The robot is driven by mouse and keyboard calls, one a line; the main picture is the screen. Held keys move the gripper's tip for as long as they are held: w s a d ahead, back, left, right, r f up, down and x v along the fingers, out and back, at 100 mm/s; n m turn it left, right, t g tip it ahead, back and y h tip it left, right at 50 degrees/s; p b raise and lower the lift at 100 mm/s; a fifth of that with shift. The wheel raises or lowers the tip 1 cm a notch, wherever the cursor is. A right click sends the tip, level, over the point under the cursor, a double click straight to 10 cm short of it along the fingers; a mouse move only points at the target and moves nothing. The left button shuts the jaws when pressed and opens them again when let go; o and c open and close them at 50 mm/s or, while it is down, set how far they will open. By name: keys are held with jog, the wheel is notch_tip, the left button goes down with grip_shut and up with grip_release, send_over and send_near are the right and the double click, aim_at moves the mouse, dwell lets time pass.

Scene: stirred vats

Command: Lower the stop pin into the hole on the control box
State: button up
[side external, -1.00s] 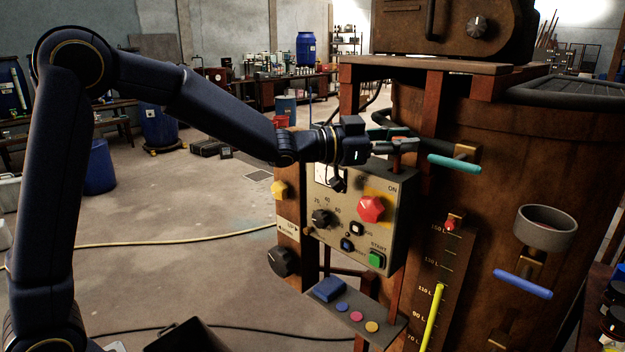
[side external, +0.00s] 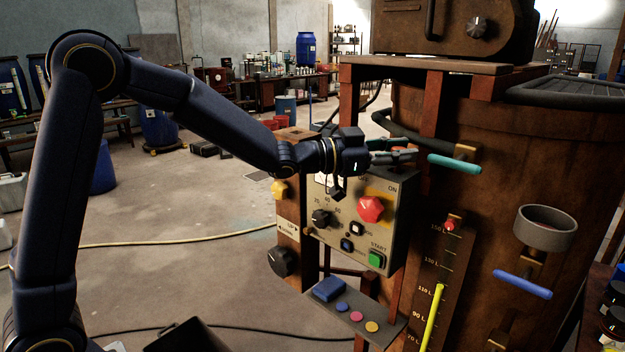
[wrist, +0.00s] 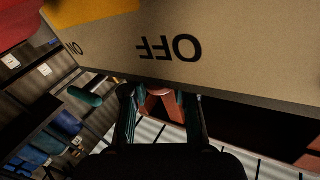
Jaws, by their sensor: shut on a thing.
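The control box (side external: 396,228) stands at the centre of the side view, its grey face carrying a red knob (side external: 370,209), a black dial and buttons. My gripper (side external: 405,154) is at its top edge. In the wrist view, the two fingers (wrist: 160,108) are closed on a reddish piece, which looks like the stop pin (wrist: 158,100). The pin's lower end and the hole are hidden, so I cannot tell whether the pin is in the hole. The box face with "OFF" (wrist: 110,50) fills the upper wrist view, close to the fingertips.
A teal handle (side external: 455,163) sticks out from the rusty vat (side external: 580,160) just right of my gripper. A dark hose and a rust-red post (side external: 436,110) stand behind it. A shelf with a blue block (side external: 329,288) lies below the box. Open floor is to the left.

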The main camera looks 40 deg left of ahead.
jog(key=shift+f, duration=0.8)
jog(key=o, duration=1)
jog(key=v, duration=1.2)
